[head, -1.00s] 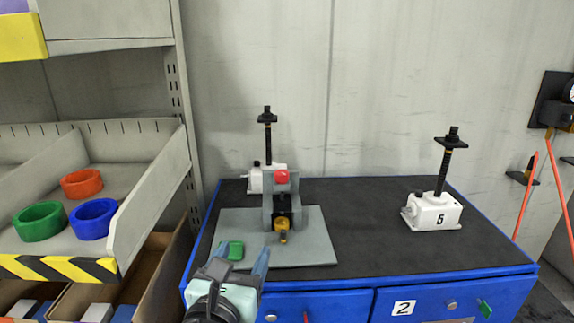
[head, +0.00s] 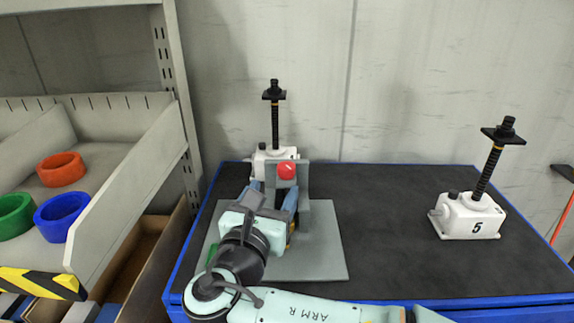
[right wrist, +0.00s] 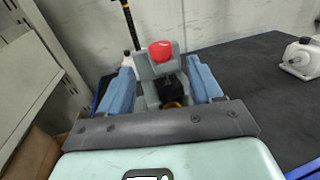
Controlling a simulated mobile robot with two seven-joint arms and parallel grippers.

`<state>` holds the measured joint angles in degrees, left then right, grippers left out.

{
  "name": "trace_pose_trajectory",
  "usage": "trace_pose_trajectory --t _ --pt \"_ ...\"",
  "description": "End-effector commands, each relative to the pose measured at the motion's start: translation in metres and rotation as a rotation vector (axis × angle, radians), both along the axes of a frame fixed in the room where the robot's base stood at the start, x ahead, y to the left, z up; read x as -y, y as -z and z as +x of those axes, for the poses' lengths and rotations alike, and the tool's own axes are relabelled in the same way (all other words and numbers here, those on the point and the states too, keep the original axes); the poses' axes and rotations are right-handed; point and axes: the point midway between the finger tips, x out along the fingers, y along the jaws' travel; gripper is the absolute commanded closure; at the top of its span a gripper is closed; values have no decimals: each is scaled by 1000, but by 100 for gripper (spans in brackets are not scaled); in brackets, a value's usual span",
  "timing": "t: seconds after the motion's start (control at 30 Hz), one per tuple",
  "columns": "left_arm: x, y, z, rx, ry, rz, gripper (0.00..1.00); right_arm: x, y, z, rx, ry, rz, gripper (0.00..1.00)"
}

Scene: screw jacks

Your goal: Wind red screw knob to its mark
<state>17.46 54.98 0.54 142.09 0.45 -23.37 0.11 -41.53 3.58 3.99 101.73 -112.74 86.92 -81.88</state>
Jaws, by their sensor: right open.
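The red screw knob (head: 287,171) sits at the top of a grey upright bracket (head: 322,215) on a grey base plate (head: 325,262). It also shows in the right wrist view (right wrist: 161,51), with a black block (right wrist: 168,86) and a yellowish ring (right wrist: 172,104) below it. My right gripper (head: 273,192) is open in front of the bracket. In the right wrist view its blue fingers (right wrist: 162,74) stand left and right of the bracket, with the knob between and beyond them. I see no contact with the knob. Any mark is not discernible. My left gripper is not in view.
A white screw jack (head: 275,155) stands behind the bracket, and one numbered 5 (head: 470,216) stands at the right. The dark tabletop (head: 390,225) between is clear. A shelf with orange (head: 61,169), blue (head: 68,215) and green (head: 14,216) rings is at the left.

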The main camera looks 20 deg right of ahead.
Motion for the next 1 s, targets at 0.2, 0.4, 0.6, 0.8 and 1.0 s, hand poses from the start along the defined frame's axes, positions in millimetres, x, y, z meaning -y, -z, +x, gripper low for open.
trace_pose_trajectory --t 0.2,0.4,0.6,0.8,1.0 --pt "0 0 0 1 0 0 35 32 0 37 0 6 0 36" --pt "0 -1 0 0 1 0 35 52 0 64 -1 3 -1 36" --pt "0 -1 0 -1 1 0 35 61 0 76 0 1 -1 36" --pt "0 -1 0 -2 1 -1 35 62 0 77 0 0 -1 36" --pt "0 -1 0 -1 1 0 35 62 0 77 0 0 -1 68"
